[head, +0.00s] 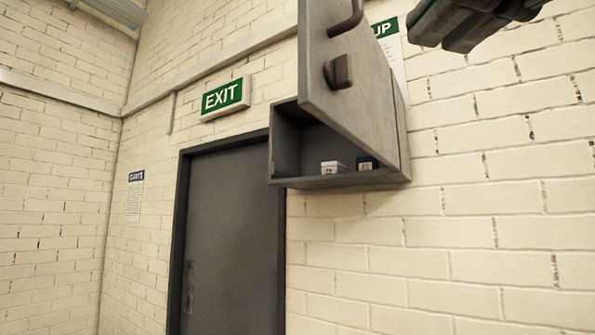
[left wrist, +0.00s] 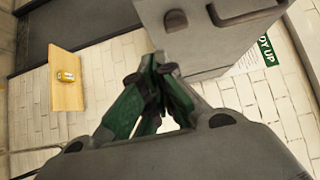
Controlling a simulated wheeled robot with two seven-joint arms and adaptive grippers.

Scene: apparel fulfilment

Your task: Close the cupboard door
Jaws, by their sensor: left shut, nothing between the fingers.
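The grey cupboard (head: 277,150) is on the brick wall, up and to the right of the dark door. Its door (head: 345,85) stands open, swung outward, with a bar handle (head: 346,17) at the top edge of the head view and a dark latch block below it. My left gripper (head: 440,25) is at the upper right of the head view, right of the cupboard door and apart from it in the picture. In the left wrist view its green fingers (left wrist: 151,72) are shut and empty, with the grey door and its handle (left wrist: 247,13) beyond. My right gripper is not in view.
Small boxes (head: 334,168) sit on the cupboard floor. A grey exit door (head: 232,240) is below left, under a green EXIT sign (head: 222,98).

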